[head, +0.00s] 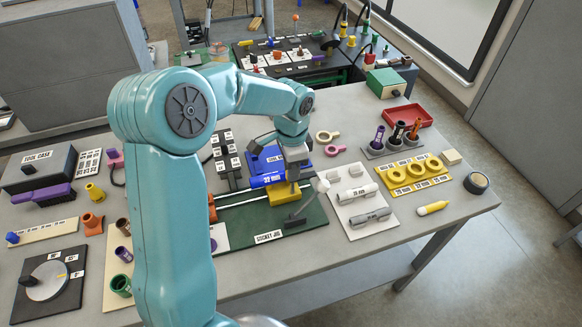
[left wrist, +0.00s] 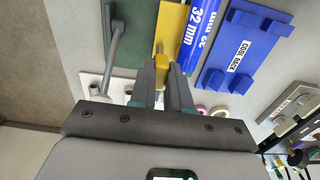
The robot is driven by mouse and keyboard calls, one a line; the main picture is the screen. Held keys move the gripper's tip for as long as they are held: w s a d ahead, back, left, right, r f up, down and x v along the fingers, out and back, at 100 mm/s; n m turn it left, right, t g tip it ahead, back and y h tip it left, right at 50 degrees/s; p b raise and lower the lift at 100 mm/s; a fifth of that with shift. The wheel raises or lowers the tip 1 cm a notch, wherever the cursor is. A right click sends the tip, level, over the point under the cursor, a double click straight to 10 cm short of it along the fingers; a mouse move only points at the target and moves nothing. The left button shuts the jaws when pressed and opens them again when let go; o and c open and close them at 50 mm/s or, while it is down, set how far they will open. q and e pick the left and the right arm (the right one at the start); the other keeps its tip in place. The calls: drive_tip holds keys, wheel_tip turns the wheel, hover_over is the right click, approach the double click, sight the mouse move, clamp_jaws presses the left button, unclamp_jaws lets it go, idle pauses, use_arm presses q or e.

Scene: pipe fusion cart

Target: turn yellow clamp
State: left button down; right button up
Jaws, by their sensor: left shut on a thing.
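The yellow clamp (head: 283,194) stands on the green socket jig board (head: 262,240), with the blue 32 mm pipe (head: 268,180) at its upper left side. In the left wrist view the clamp (left wrist: 171,30) shows as a yellow block with a narrower yellow part reaching between my fingers. My left gripper (head: 294,168) is above the clamp, its fingers partly hidden by the wrist in the head view. In the left wrist view the left gripper (left wrist: 163,68) is shut on that yellow part. The blue pipe (left wrist: 205,28) lies right beside it. My right gripper is not in view.
A grey lever (head: 303,212) with a white knob stands right of the clamp. The blue cool rack (head: 262,160) is behind the pipe. A white tray (head: 362,213) with grey fittings lies to the right. My left arm hides part of the table's left side.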

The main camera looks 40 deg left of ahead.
use_arm(q)
drive_tip(key=shift+w+d+f, duration=0.1)
drive_tip(key=c, duration=1.1)
unclamp_jaws()
drive_tip(key=shift+w, duration=0.2)
drive_tip(key=shift+s, duration=0.15)
wheel_tip(320, 180, up, 16)
drive_tip(key=shift+r, duration=0.15)
